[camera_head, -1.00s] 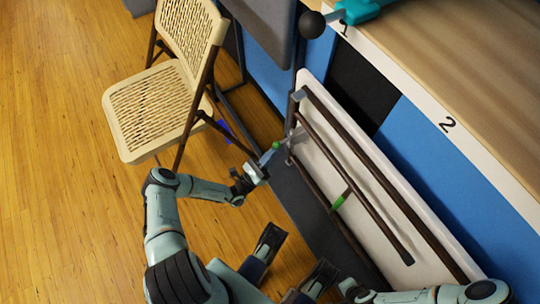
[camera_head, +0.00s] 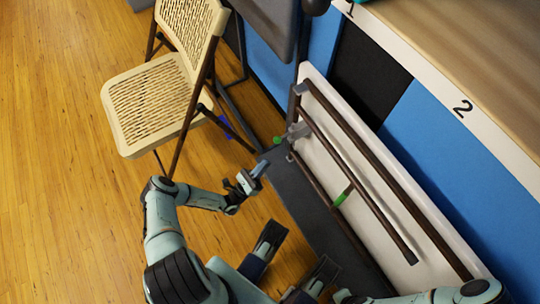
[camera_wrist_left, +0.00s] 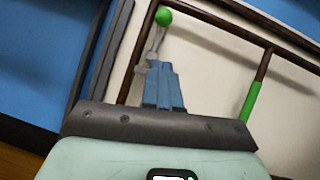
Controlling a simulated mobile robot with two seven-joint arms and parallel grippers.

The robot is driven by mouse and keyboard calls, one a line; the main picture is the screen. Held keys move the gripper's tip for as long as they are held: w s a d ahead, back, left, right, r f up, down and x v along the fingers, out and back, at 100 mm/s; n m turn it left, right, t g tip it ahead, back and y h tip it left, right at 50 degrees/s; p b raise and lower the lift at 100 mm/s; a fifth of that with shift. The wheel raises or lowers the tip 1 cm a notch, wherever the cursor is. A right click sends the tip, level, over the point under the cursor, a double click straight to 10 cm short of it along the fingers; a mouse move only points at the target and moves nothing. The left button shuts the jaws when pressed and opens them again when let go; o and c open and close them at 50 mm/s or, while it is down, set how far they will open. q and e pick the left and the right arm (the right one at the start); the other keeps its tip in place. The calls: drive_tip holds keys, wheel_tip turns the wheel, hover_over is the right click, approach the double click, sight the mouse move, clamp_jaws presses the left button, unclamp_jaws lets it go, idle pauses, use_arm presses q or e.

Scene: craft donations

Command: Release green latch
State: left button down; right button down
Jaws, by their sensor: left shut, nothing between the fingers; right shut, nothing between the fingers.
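The green latch shows as a green ball (camera_head: 278,140) on a metal lever near the upper left end of a white folded table (camera_head: 318,90). In the left wrist view the green ball (camera_wrist_left: 164,17) tops a pale lever beside a brown tube. My left gripper (camera_head: 261,167) is shut and empty, just below and left of the ball, apparently apart from it. Its blue fingers (camera_wrist_left: 163,86) point towards the lever and overlap its lower part in the wrist view; contact cannot be told. My right gripper is not in view; only its arm shows at the bottom right.
A green band (camera_head: 343,195) sits on the table's brown leg tubes. A beige folding chair (camera_head: 160,92) stands left of the table. A numbered wooden counter (camera_head: 455,45) with blue and black panels is behind. Wooden floor (camera_head: 55,180) is clear at left.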

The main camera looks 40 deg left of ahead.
use_arm(q)
drive_tip(key=v, duration=0.5)
drive_tip(key=shift+s+f, duration=0.15)
drive_tip(key=shift+s, duration=0.15)
use_arm(e)
drive_tip(key=shift+w+r, duration=0.2)
drive_tip(key=shift+w, duration=0.25)
